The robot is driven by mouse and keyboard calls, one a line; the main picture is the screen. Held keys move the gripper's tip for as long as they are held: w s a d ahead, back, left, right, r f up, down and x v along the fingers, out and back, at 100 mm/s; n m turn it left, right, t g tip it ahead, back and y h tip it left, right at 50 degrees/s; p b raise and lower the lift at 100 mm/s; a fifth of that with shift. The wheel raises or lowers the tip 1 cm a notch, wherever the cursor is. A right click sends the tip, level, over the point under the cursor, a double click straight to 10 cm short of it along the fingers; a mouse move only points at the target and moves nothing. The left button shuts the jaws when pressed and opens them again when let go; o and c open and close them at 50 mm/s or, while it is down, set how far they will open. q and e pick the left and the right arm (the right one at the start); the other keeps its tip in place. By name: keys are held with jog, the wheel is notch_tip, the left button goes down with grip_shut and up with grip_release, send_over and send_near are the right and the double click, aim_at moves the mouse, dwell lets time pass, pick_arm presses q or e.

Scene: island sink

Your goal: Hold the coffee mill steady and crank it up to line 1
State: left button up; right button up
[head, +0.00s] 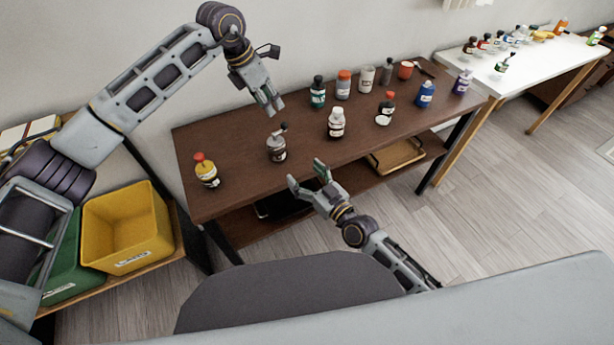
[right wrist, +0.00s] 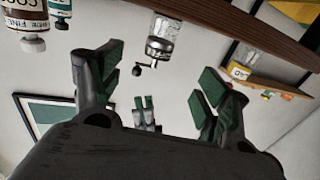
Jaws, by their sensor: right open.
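The coffee mill (head: 276,151), a small clear and grey jar with a dark crank on top, stands upright on the brown table (head: 235,150). It also shows upside down in the right wrist view (right wrist: 163,38), its crank pointing down. My left gripper (head: 274,109) hangs above and behind the mill, apart from it; whether its close-set fingers are open is unclear. It shows small in the right wrist view (right wrist: 145,103). My right gripper (head: 305,172) is open and empty at the table's front edge, in front of the mill. Its spread fingers (right wrist: 160,72) face the mill without touching it.
A yellow bottle with a red top (head: 206,174) stands left of the mill. A white-labelled bottle (head: 336,127) and several others stand to its right. Bare tabletop surrounds the mill. A yellow bin (head: 126,228) is at the left, a white table (head: 520,82) at the right.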

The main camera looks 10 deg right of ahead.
aim_at(281, 151)
jog(key=shift+x, duration=6.6)
jog(key=shift+c, duration=0.3)
jog(key=shift+f, duration=0.1)
jog(key=c, duration=1.1)
